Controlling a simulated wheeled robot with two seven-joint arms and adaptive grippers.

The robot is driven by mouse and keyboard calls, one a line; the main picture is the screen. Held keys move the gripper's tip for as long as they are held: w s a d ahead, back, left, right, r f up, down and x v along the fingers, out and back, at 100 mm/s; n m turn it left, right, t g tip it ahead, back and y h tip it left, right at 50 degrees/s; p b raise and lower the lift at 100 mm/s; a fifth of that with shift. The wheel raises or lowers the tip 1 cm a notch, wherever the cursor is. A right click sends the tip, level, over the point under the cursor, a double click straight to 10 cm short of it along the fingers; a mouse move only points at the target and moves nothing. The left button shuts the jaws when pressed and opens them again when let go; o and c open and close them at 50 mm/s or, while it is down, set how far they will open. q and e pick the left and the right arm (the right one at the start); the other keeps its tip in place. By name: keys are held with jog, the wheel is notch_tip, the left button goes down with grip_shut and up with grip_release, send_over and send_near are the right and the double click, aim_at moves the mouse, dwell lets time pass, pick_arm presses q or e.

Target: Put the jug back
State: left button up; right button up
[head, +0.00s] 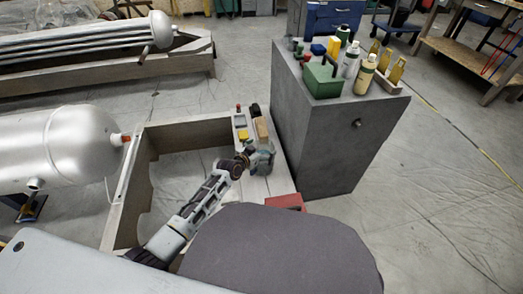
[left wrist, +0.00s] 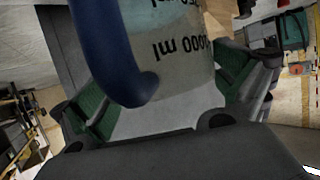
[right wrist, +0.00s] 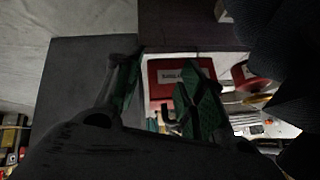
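The jug (head: 262,160) shows in the head view as a small grey-blue vessel at the white plank. In the left wrist view the jug (left wrist: 185,100) is close up, a translucent body with black "ml" marks and a dark blue handle (left wrist: 125,60). My left gripper (head: 250,158) is at the jug. In the left wrist view its green-padded fingers (left wrist: 165,95) stand on both sides of the jug and appear shut on it. My right gripper (right wrist: 160,90) is open and empty, with a red box (right wrist: 178,80) beyond its fingers. It is not seen in the head view.
A grey cabinet (head: 315,135) stands right of the plank (head: 270,183), topped by a green toolbox (head: 322,80), several bottles (head: 365,75) and small items. A red box (head: 287,202) is at the plank's near end.

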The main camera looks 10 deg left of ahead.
pick_arm(q)
jog(key=shift+r, duration=0.1)
pick_arm(e)
jog(key=shift+s, duration=0.2)
pick_arm(q)
jog(key=p+v, duration=0.5)
jog(key=v, duration=0.7)
pick_arm(e)
notch_tip(320, 180, up, 9)
jog(key=d+g+h, duration=0.1)
jog(key=d+g, duration=0.1)
jog(key=shift+s+f+n, duration=0.15)
jog(key=shift+s+n, duration=0.05)
jog(key=shift+n, duration=0.2)
pick_arm(q)
jog(key=s+d+n+g+y, duration=0.2)
jog(key=s+g, duration=0.6)
jog(key=s, duration=1.8)
jog(key=shift+d+f, duration=0.35)
jog(key=shift+d, duration=0.5)
jog(key=shift+s, duration=0.1)
